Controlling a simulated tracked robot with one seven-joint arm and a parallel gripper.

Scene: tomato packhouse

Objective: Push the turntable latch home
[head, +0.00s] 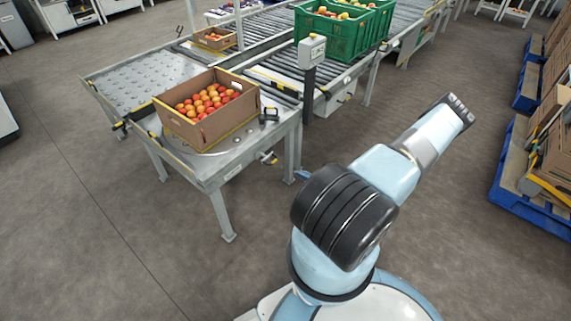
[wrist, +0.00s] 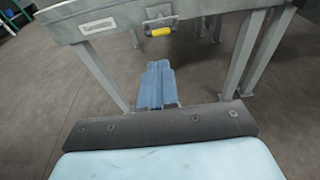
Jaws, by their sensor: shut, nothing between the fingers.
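The turntable (head: 215,147) is a round metal plate set in the grey table frame (head: 205,178) in the head view, mostly hidden under a cardboard box of tomatoes (head: 200,133). A latch with a yellow grip (head: 268,157) sticks out below the table's right side. In the wrist view the latch (wrist: 161,31) shows a metal bracket and yellow grip on the table's side, top centre. My gripper (wrist: 158,66) has its blue fingers together and empty, pointing toward the latch, apart from it and lower in the picture. In the head view, only a blue tip (head: 302,175) shows past my arm.
A grey post with a control box (head: 312,50) stands by the roller conveyor (head: 275,80). Green crates (head: 335,30) of tomatoes sit on the conveyor. Table legs (wrist: 243,55) stand right of the latch. Blue pallets (head: 520,185) with cardboard lie far right. The floor between is clear.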

